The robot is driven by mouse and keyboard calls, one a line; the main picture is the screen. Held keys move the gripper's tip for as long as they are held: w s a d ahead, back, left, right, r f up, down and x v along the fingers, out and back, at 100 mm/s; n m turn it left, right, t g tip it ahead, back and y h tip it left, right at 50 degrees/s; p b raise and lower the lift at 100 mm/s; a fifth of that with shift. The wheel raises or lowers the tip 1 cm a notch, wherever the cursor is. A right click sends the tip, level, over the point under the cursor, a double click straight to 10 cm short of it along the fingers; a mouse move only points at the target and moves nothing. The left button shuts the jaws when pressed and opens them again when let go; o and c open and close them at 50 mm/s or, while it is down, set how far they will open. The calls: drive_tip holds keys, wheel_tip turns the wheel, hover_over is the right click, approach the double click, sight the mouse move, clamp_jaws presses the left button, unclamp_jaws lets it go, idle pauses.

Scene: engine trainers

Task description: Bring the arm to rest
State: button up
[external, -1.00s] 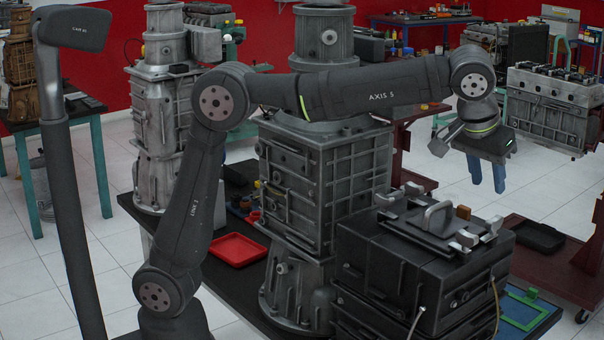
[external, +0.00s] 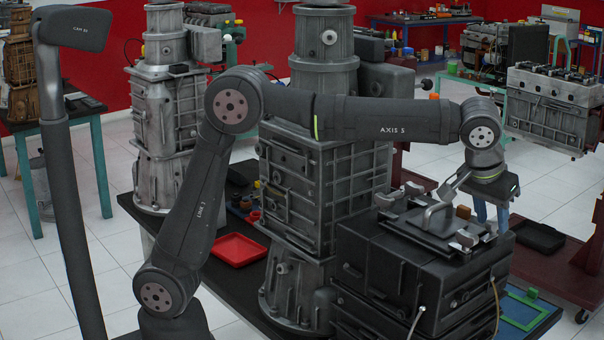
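My arm reaches from the lower left across the top of the picture to the right. My gripper (external: 492,214) hangs below the wrist, pointing down, at the far right end of the black engine unit (external: 420,270).
A tall grey engine casing (external: 325,190) stands under my forearm. A metal handle (external: 437,217) rises from the black unit, close to the gripper. A red tray (external: 236,248) lies on the black bench. A black tray (external: 538,237) rests on a red cart at right.

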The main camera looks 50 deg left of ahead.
drive_tip(key=shift+r, duration=0.1)
drive_tip(key=v, duration=1.7)
drive_tip(key=x, duration=1.7)
drive_tip(key=shift+a+m, duration=0.15)
drive_tip(key=shift+m, duration=0.35)
drive_tip(key=m+h, duration=0.1)
drive_tip(key=m, duration=0.1)
drive_tip(key=shift+a+m+h, duration=0.15)
drive_tip(key=shift+m+h, duration=0.15)
drive_tip(key=shift+m, duration=0.1)
drive_tip(key=v, duration=1.8)
drive_tip(key=w+d+f+m+g+h, duration=0.1)
drive_tip(key=w+f+m, duration=0.4)
drive_tip(key=f, duration=0.6)
drive_tip(key=shift+w+d+f+m+g+h, duration=0.2)
drive_tip(key=shift+d+f+m+g+h, duration=0.2)
drive_tip(key=shift+m, duration=0.3)
